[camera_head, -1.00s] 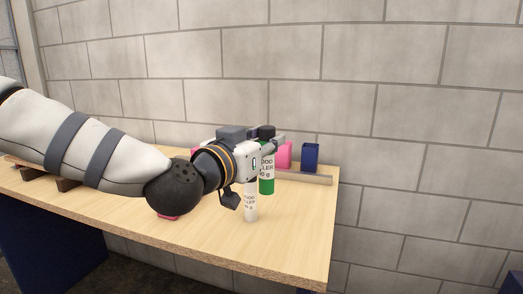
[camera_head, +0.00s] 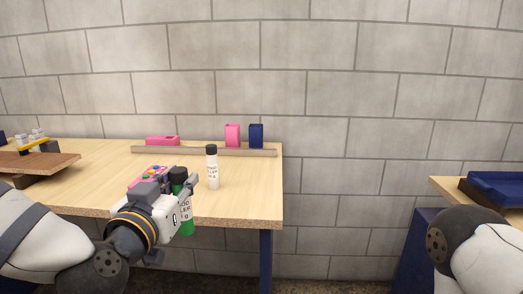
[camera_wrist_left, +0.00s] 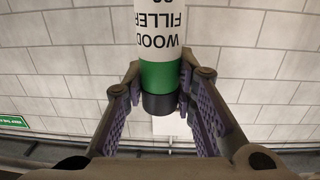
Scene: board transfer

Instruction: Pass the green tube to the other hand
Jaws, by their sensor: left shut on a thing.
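The green tube (camera_head: 186,226) has a green body end, a white label reading wood filler and a black cap. My left gripper (camera_head: 184,190) is shut around it at the lower left of the head view. The tube is upright, cap up, in front of the table's front edge and off the tabletop. In the left wrist view the tube (camera_wrist_left: 161,74) sits between the two fingers of the left gripper (camera_wrist_left: 164,92), with its black end toward the wrist. Part of my right arm shows at the head view's lower right; its gripper is out of view.
A white tube with a dark cap (camera_head: 212,170) stands on the wooden table (camera_head: 245,205). A low rail (camera_head: 205,151), pink blocks (camera_head: 232,135) and a blue block (camera_head: 256,136) are behind it. A second table with a blue tray (camera_head: 492,192) is at right, beyond a gap.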

